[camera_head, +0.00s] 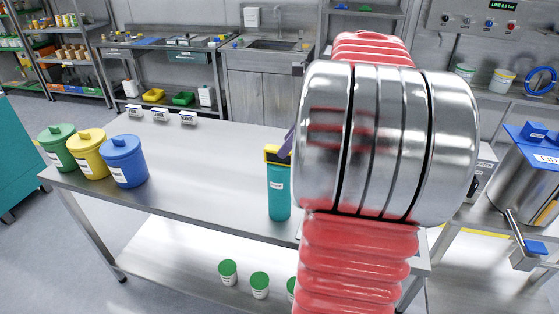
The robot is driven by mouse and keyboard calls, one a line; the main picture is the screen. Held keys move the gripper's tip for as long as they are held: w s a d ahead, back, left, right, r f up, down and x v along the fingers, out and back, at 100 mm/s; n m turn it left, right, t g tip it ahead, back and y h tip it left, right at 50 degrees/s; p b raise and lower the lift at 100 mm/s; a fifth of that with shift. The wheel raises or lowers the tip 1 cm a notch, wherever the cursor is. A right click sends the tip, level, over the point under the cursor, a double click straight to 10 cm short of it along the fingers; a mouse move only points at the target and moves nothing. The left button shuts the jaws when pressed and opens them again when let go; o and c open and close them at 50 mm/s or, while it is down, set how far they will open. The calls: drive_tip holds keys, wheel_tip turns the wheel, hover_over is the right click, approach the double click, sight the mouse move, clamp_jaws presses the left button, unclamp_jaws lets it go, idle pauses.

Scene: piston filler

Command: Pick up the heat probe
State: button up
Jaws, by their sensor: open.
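A teal cylinder (279,192) with a yellow and dark top and a small white label stands upright on the steel table, just left of my arm. It may be the heat probe, but I cannot read its label. A small purple piece (287,143) shows above its top at the edge of my arm, and I cannot tell what it belongs to. My red and chrome arm fills the middle right and hides part of the table. My gripper is hidden behind it.
Green (61,147), yellow (91,153) and blue (124,160) lidded tubs stand at the steel table's (210,165) left end. Small label blocks (160,115) line its back edge. Green-lidded jars (260,284) sit on the lower shelf. A steel vessel (520,190) stands right. The table's middle is clear.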

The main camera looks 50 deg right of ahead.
drive_tip(key=x, duration=0.4)
drive_tip(key=shift+w+a+f, duration=0.2)
drive_tip(key=shift+f, duration=0.15)
drive_tip(key=shift+c, duration=0.3)
clamp_jaws()
